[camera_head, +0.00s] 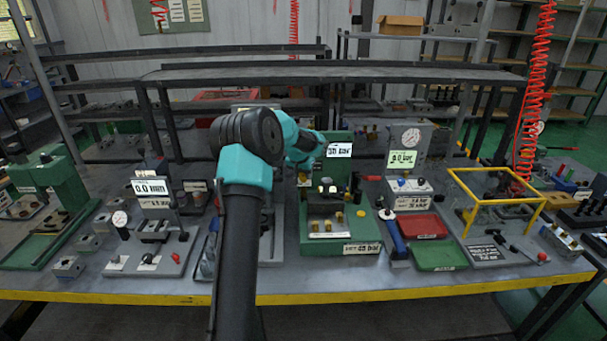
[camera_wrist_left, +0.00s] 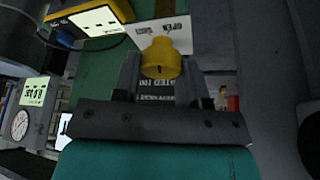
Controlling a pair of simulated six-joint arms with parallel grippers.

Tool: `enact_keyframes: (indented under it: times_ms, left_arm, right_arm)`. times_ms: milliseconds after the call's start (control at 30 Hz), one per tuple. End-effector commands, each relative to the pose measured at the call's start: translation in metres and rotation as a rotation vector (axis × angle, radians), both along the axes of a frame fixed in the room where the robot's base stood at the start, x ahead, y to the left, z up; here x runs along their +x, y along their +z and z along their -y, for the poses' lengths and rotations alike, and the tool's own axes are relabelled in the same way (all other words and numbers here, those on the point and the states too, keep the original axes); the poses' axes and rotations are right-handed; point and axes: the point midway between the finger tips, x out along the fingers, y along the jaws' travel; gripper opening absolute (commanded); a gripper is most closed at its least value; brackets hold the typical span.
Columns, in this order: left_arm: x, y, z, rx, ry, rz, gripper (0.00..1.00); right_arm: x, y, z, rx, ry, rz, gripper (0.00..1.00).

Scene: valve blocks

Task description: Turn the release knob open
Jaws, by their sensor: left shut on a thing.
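The release knob is a yellow cap (camera_wrist_left: 161,58) in the left wrist view, beside a white plate marked OPEN (camera_wrist_left: 172,32). My left gripper (camera_wrist_left: 160,72) has its two grey fingers on either side of the knob and is shut on it. In the head view my teal and black left arm reaches to the green valve station (camera_head: 340,240), left of its "30 bar" display (camera_head: 339,149). The arm hides the fingertips and knob there. The knob's turn angle is hard to tell. My right gripper is not in view.
A "SET 45 bar" label (camera_head: 361,248) is on the station's front. A red tray (camera_head: 423,226) and a green tray (camera_head: 440,256) lie to its right, with a yellow frame (camera_head: 499,172) beyond. A gauge stand (camera_head: 150,215) is on the left. Racks stand behind.

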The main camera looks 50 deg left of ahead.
Motion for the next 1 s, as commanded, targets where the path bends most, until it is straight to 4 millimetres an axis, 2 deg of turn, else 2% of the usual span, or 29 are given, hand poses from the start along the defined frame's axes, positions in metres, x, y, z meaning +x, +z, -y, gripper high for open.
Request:
enact_keyframes:
  times_ms: [500,1000]
  left_arm:
    - [-0.0003,-0.0005,-0.0011,0.000,-0.334,-0.001,0.16]
    - [-0.0004,-0.0001,-0.0010,0.000,-0.406,-0.002,0.16]
  right_arm:
    - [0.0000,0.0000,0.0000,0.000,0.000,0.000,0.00]
    - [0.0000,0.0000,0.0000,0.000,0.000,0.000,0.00]
